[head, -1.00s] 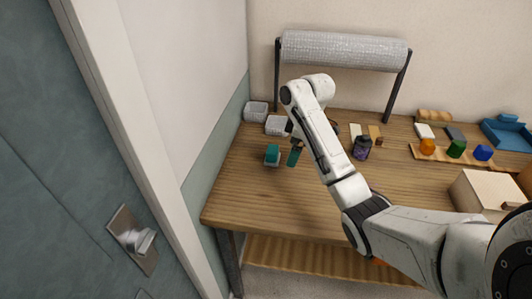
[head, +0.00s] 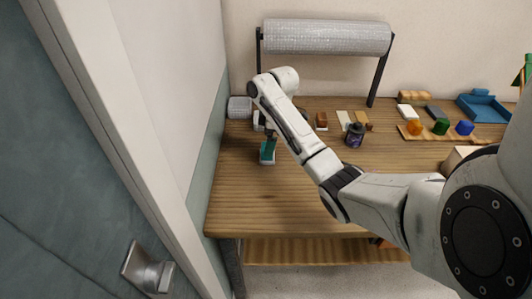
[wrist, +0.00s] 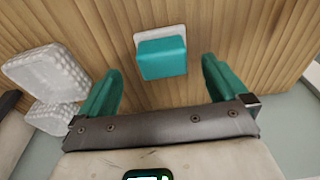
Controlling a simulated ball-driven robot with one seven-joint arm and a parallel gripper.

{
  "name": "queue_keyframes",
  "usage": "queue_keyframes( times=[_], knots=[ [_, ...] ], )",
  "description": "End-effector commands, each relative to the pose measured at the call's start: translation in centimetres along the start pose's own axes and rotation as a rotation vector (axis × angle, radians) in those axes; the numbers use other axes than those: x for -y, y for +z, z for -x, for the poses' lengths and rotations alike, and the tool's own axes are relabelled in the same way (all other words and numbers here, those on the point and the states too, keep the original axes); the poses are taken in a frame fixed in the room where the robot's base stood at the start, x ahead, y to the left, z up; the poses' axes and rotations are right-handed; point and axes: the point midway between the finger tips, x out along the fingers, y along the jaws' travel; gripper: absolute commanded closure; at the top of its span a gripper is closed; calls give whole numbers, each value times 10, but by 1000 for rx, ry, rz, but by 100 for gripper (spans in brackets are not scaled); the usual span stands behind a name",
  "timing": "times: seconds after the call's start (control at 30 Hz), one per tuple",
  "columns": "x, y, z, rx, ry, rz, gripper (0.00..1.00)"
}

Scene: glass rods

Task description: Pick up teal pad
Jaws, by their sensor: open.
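The teal pad (wrist: 162,57) is a small rounded block on a white base, resting on the wooden table. In the head view the teal pad (head: 267,158) is near the table's left side, partly hidden by my gripper. My gripper (wrist: 161,68) has teal fingers, spread open with nothing between their grip faces. In the wrist view the pad lies ahead of the fingertips, between their lines and apart from them. In the head view my gripper (head: 270,141) is just above or behind the pad; the exact gap cannot be told.
White textured baskets (wrist: 45,72) stand left of my gripper; one basket (head: 239,107) shows at the table's back left. A dark jar (head: 355,135), a board with coloured pieces (head: 440,127) and a blue tray (head: 485,106) stand to the right. The table's front left is clear.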

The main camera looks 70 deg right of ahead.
Motion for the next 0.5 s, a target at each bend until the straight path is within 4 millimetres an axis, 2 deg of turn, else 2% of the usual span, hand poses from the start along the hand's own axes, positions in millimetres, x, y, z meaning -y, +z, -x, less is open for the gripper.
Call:
queue_keyframes(
  times=[0.17, 0.4, 0.5],
  knots=[
    [2, -1, -13, 1, -2, -1, 0],
    [3, -2, -46, 2, -1, -1, 0],
    [3, -2, -53, 1, 0, 0, 0]
  ],
)
